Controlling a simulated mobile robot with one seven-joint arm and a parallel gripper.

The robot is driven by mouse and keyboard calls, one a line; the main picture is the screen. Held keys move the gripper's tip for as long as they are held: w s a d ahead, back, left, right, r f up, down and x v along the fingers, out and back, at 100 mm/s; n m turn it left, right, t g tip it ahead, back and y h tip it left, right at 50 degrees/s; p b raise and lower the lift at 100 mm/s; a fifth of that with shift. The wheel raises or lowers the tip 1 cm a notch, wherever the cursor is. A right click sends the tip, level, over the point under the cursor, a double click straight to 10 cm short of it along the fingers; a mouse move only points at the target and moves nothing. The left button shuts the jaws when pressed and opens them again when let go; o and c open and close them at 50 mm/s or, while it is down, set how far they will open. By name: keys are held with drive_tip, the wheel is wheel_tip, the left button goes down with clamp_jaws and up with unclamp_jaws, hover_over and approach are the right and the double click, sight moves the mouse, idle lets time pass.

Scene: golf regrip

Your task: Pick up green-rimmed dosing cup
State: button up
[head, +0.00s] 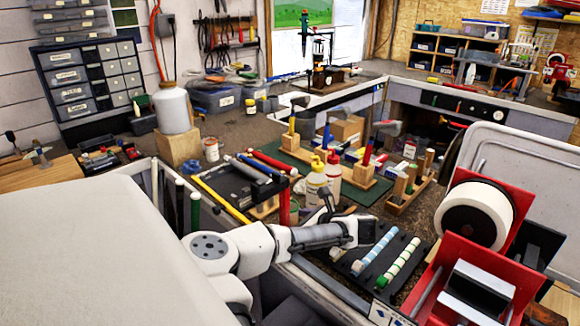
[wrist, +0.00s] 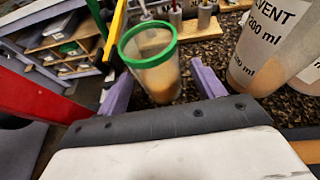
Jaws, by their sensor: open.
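The green-rimmed dosing cup (wrist: 158,78) shows in the wrist view as a clear cup with a bright green rim and a tan tint inside. It stands upright on the speckled counter, just ahead of my gripper. My gripper (wrist: 161,86) is open, with one pale purple finger to the left of the cup and the other to the right. Gaps show beside the cup, and I see no grip on it. In the head view my gripper (head: 326,205) is dark and near the squeeze bottles; the cup is hard to make out there.
A translucent solvent bottle (wrist: 262,50) stands close to the right finger. A red post (wrist: 40,95) and a yellow bar (wrist: 116,30) are at left.

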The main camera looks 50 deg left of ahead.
drive_tip(key=shift+s+f, duration=0.15)
drive_tip(key=shift+f, duration=0.05)
drive_tip(key=c, duration=1.1)
wheel_tip(320, 180, up, 20)
drive_tip(key=b, duration=0.4)
drive_tip(key=shift+r+b, duration=0.1)
drive_tip(key=shift+b, duration=0.3)
drive_tip(key=shift+a, duration=0.1)
